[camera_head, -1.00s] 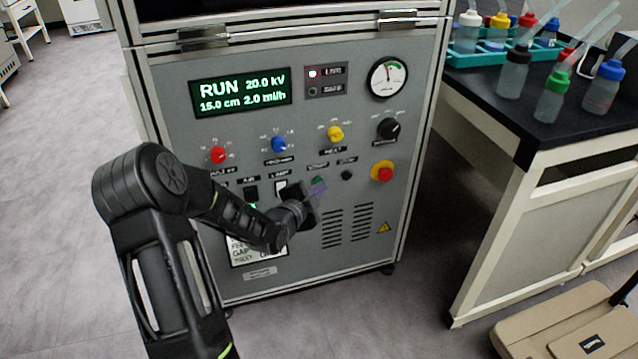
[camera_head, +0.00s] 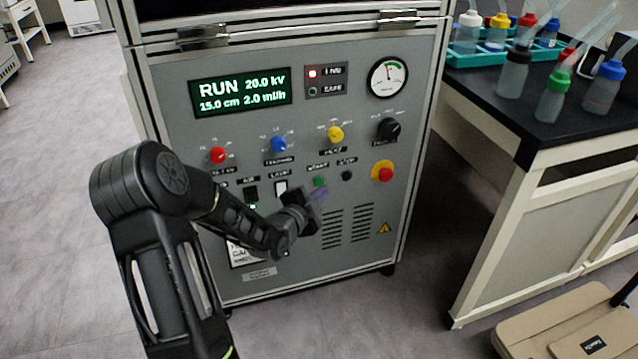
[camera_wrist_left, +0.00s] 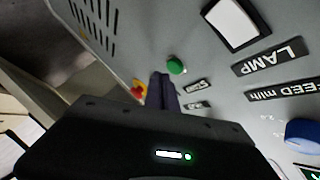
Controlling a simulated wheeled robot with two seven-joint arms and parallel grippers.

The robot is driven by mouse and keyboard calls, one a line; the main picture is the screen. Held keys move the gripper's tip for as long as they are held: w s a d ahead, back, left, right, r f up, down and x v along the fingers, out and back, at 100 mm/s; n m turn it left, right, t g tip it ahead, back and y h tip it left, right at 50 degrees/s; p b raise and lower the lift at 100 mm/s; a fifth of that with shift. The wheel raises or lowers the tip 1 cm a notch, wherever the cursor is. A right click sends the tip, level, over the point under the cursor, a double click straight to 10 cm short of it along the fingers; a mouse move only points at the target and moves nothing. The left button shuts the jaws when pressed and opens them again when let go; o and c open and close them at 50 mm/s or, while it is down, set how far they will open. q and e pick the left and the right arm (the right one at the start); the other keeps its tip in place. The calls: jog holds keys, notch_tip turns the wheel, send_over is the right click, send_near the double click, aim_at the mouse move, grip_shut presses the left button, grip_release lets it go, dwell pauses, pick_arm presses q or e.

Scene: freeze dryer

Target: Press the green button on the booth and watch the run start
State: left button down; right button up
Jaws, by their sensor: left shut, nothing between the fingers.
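The booth (camera_head: 300,255) has a grey front panel with a lit display (camera_head: 240,93) reading RUN, 20.0 kV, 15.0 cm, 2.0 ml/h. The green button (camera_head: 319,182) sits on the panel under the START label, left of the black stop button (camera_head: 347,175). The green button also shows in the left wrist view (camera_wrist_left: 176,65), just beyond the fingers. My left gripper (camera_head: 318,197) is shut and empty, just below the green button and apart from it in the head view. In the left wrist view its dark fingers (camera_wrist_left: 162,92) point toward the panel. My right gripper is out of view.
Red, blue and yellow knobs and a red emergency button (camera_head: 383,173) are on the panel. A black-topped bench (camera_head: 560,135) with several bottles stands at right. Floor is clear at left.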

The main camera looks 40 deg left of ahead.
pick_arm(q)
jog(key=s+d, duration=0.1)
jog(key=d, duration=0.1)
jog(key=s+d+b, duration=0.1)
jog(key=s+d, duration=0.1)
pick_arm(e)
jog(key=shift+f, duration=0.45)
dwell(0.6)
